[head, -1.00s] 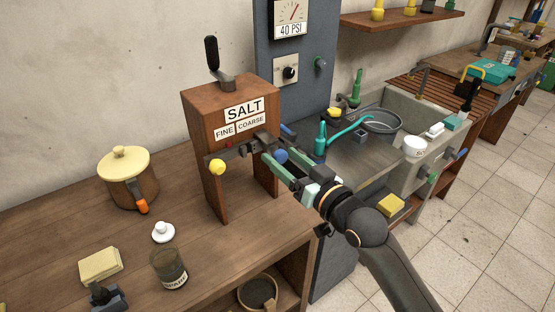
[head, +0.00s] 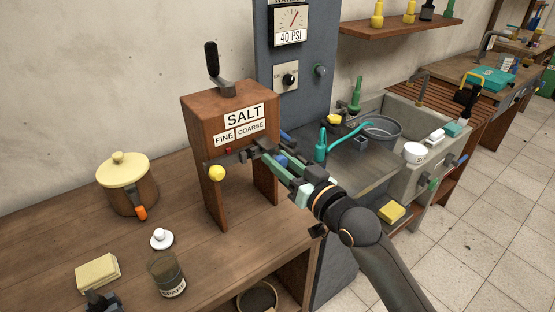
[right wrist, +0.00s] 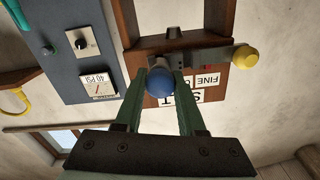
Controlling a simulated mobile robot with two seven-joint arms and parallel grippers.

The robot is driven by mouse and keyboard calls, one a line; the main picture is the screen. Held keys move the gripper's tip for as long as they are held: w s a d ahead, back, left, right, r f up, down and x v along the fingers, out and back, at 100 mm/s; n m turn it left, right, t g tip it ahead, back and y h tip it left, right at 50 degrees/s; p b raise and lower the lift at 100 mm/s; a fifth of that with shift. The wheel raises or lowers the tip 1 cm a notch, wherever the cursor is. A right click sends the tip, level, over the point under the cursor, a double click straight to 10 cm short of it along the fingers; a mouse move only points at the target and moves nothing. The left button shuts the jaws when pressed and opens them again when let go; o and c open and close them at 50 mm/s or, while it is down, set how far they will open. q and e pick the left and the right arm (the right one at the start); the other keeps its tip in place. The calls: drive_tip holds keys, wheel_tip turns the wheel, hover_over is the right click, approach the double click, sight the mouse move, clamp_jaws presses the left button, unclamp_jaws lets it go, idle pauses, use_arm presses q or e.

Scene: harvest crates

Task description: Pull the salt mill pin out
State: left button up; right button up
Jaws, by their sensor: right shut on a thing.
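The salt mill (head: 205,112) is a wooden box on two legs on the bench, marked SALT, FINE and COARSE, with a black crank on top. A grey metal bar crosses its front, with a yellow knob (head: 216,173) at its left end. My right gripper (head: 272,158) is at the mill's right front, shut on a blue knob (head: 281,160). In the right wrist view the blue knob (right wrist: 159,82) sits between the green fingertips, in front of the bar. The knob's shaft is hidden. The yellow knob (right wrist: 245,57) is clear of the fingers.
On the bench (head: 95,220) stand a pot with a yellow lid (head: 124,170), a white knobbed piece (head: 161,239), a glass jar (head: 167,274) and a yellow sponge (head: 97,272). A grey panel (head: 290,110) stands behind the mill. A sink (head: 432,150) is at right.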

clamp_jaws()
drive_tip(key=shift+s+d, duration=0.15)
drive_tip(key=shift+s, duration=0.1)
drive_tip(key=shift+s+d+p, duration=0.2)
drive_tip(key=shift+s+p, duration=0.1)
drive_tip(key=shift+p, duration=0.1)
drive_tip(key=o, duration=0.9)
unclamp_jaws()
drive_tip(key=shift+s+d, duration=0.1)
